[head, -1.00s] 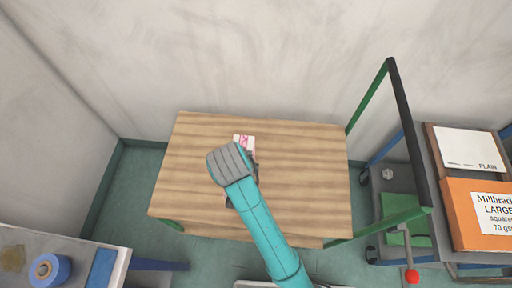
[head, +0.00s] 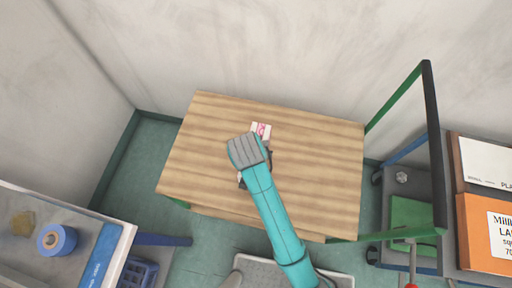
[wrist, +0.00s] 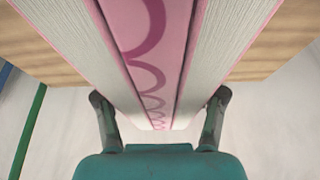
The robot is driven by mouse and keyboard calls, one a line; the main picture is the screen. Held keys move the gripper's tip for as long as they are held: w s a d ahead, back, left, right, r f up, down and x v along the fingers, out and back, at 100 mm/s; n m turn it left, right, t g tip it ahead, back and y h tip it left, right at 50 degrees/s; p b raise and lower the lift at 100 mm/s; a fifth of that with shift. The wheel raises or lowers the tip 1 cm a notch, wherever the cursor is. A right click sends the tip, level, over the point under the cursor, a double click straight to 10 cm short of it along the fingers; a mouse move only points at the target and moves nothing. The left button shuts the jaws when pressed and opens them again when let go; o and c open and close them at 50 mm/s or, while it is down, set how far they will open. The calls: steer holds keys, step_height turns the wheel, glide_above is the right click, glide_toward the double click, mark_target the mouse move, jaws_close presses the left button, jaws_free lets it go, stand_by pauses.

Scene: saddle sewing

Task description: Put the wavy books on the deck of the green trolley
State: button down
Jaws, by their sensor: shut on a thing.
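The green trolley has a wood-grain deck (head: 325,165) and a green frame (head: 395,98) with a black handle bar at its right. The wavy books (wrist: 158,45), pink with a darker wavy line and pale page edges, fill the middle of the wrist view. A white and pink part of the wavy books (head: 261,129) shows past my wrist over the deck in the head view. My gripper (wrist: 160,97) is shut on them, one finger on each side. In the head view my gripper (head: 256,165) is mostly hidden by my arm. I cannot tell whether the books touch the deck.
A grey and blue cart at right holds an orange box (head: 485,230) and a white box (head: 487,162). A workbench at lower left carries blue tape (head: 56,240). The visible deck around the books is clear. A pale wall stands behind the trolley.

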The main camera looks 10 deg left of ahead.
steer(key=shift+f, duration=1.55)
steer(key=shift+f, duration=0.1)
steer(key=shift+c, duration=0.6)
jaws_free()
steer(key=shift+f, duration=0.1)
steer(key=v, duration=1.2)
